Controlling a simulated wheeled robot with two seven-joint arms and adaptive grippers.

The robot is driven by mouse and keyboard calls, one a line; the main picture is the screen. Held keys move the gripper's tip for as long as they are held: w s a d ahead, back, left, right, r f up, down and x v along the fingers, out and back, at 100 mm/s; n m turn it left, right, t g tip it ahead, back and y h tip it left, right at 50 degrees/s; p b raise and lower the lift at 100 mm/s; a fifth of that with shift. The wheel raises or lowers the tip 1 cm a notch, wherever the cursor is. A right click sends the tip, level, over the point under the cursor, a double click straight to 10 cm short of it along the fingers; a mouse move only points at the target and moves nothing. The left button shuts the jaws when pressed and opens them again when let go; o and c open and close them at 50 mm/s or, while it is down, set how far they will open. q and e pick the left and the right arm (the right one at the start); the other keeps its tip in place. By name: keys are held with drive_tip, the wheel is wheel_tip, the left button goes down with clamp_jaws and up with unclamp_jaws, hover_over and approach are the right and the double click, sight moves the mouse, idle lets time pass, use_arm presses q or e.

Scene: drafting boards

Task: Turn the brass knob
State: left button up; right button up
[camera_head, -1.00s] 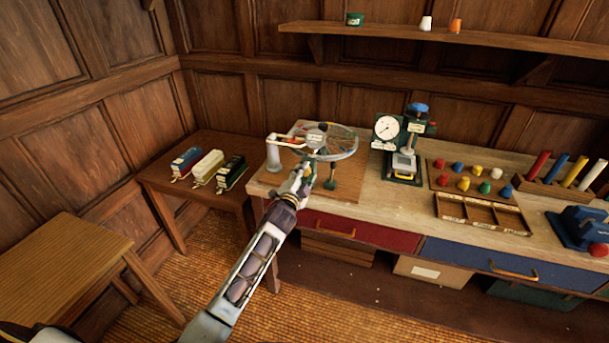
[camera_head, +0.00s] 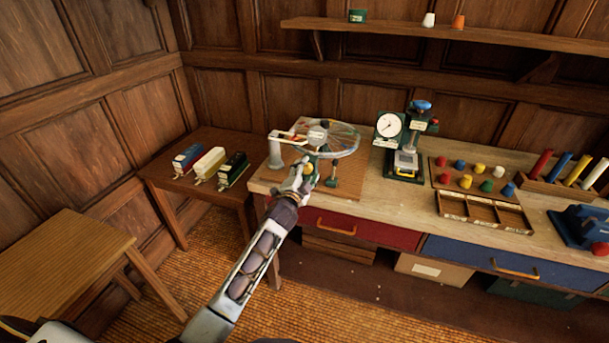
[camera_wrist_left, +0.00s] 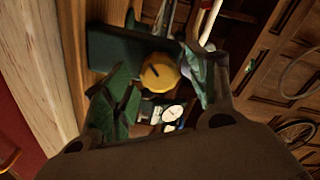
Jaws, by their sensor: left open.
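The brass knob (camera_wrist_left: 158,73), round and yellow with a dark slot, shows in the left wrist view on a dark green body. In the head view a small yellow part of the knob (camera_head: 309,170) shows at my left gripper's tip. My left gripper (camera_head: 304,175) is open at the front of the wheeled apparatus on the wooden board. In the wrist view the knob appears between the fingers of my left gripper (camera_wrist_left: 162,88); I cannot tell whether they touch it. My right gripper is not in view.
A clear spoked wheel (camera_head: 335,140) and a white post (camera_head: 274,152) stand close around my left gripper. A dial gauge stand (camera_head: 404,165) is to the right on the bench. The red drawer (camera_head: 350,229) lies below.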

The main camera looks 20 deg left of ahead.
use_arm(q)
drive_tip(key=s, duration=1.2)
drive_tip(key=shift+a, duration=0.2)
idle(0.4)
drive_tip(key=shift+n, duration=0.4)
idle(0.4)
